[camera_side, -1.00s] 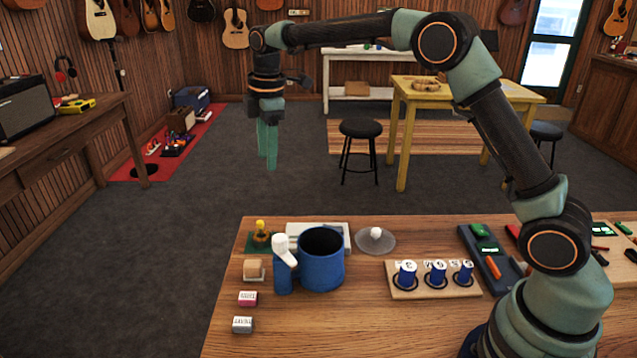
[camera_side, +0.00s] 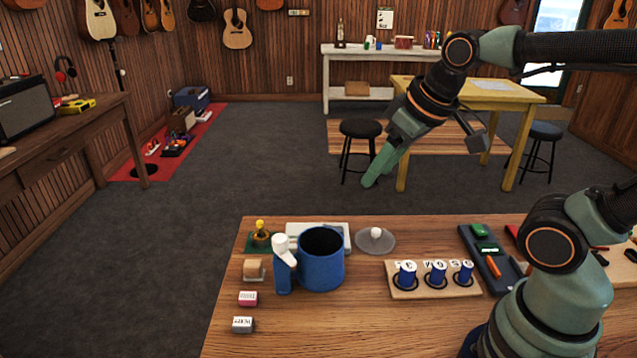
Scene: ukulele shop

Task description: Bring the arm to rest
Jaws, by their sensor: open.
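My gripper (camera_side: 376,178) is in the air above and beyond the far edge of the wooden worktable (camera_side: 400,330). Its green fingers point down and to the left, and nothing shows between them. The fingers look open, though they nearly overlap from this side. My arm reaches in from the right, folded back toward the right edge of the picture. The gripper touches nothing on the table.
On the table stand a blue mug-like pot (camera_side: 321,262), a clear lid with a white knob (camera_side: 375,240), a wooden board with blue pegs (camera_side: 436,282), a dark tray (camera_side: 490,258) and small blocks (camera_side: 248,299). Stools and a yellow table (camera_side: 480,95) stand behind.

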